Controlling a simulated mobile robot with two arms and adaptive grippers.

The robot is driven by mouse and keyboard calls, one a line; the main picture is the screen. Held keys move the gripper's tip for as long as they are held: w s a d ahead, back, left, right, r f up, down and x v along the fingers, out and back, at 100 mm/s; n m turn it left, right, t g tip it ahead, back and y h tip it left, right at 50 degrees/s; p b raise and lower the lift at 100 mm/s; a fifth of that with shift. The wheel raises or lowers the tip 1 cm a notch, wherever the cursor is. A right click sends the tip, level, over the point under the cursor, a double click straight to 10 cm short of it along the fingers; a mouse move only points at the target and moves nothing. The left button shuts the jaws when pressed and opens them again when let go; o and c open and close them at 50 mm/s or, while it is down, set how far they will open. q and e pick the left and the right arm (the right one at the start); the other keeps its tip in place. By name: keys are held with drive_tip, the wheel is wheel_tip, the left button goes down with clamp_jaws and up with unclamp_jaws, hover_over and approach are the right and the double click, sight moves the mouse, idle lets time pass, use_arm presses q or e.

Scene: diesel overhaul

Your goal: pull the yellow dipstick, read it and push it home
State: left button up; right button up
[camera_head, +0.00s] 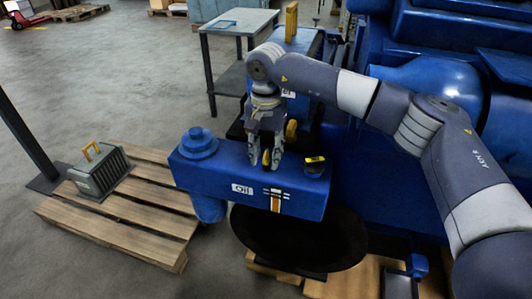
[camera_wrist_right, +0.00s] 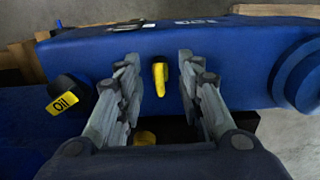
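The yellow dipstick handle (camera_head: 266,158) stands up from the top of a blue engine housing marked "Oil" (camera_head: 230,178). In the right wrist view the dipstick handle (camera_wrist_right: 160,78) shows between the two fingers of my right gripper (camera_wrist_right: 160,85), with a gap on each side. My right gripper (camera_head: 266,155) points down over the housing and is open. The lower part of the dipstick is hidden inside the housing. My left gripper is not in view.
A blue round cap (camera_head: 198,140) is at the left. A wooden pallet (camera_head: 125,215) carries a grey box (camera_head: 100,172). A grey table (camera_head: 240,22) stands behind.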

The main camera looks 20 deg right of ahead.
wheel_tip(320, 180, up, 12)
idle(0.4)
drive_tip(key=shift+f, duration=0.15)
